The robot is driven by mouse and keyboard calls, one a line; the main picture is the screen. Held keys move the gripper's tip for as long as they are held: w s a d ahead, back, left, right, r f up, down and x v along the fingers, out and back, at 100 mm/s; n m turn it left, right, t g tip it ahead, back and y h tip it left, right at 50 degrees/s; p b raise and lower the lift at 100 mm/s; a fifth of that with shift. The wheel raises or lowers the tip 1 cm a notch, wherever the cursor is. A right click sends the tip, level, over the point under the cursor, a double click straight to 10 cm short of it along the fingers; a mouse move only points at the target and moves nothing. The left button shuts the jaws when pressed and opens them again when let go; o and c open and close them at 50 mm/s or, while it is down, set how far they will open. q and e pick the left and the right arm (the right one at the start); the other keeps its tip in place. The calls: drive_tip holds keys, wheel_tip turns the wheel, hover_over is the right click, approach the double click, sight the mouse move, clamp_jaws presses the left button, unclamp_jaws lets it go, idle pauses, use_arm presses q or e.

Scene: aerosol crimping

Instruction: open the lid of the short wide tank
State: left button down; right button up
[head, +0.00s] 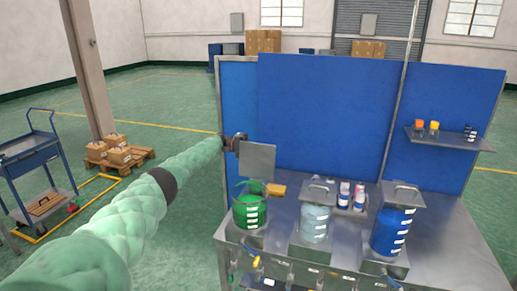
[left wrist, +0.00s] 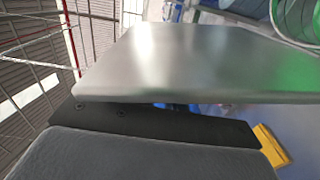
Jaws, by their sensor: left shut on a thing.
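The short wide tank (head: 249,210) is a clear round vessel with green liquid, at the left of the bench. Its top is open. Its lid (head: 257,161) is a flat grey metal plate, standing steeply tilted above the tank. My left gripper (head: 238,141) is shut on the lid near its upper left edge. In the left wrist view the lid (left wrist: 205,62) fills the middle, against the dark gripper finger (left wrist: 150,125). Part of the tank's rim (left wrist: 297,22) shows at the top right there. How the lid joins the tank cannot be seen. My right gripper is in neither view.
A pale blue tank (head: 314,224) and a tall blue tank (head: 390,234) stand to the right, each with a lid on. White bottles (head: 344,194) stand between them. A yellow block (head: 277,190) lies behind the green tank. A blue panel (head: 325,115) closes the bench's back.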

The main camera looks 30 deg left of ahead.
sight(242, 146)
use_arm(q)
drive_tip(key=shift+f, duration=0.1)
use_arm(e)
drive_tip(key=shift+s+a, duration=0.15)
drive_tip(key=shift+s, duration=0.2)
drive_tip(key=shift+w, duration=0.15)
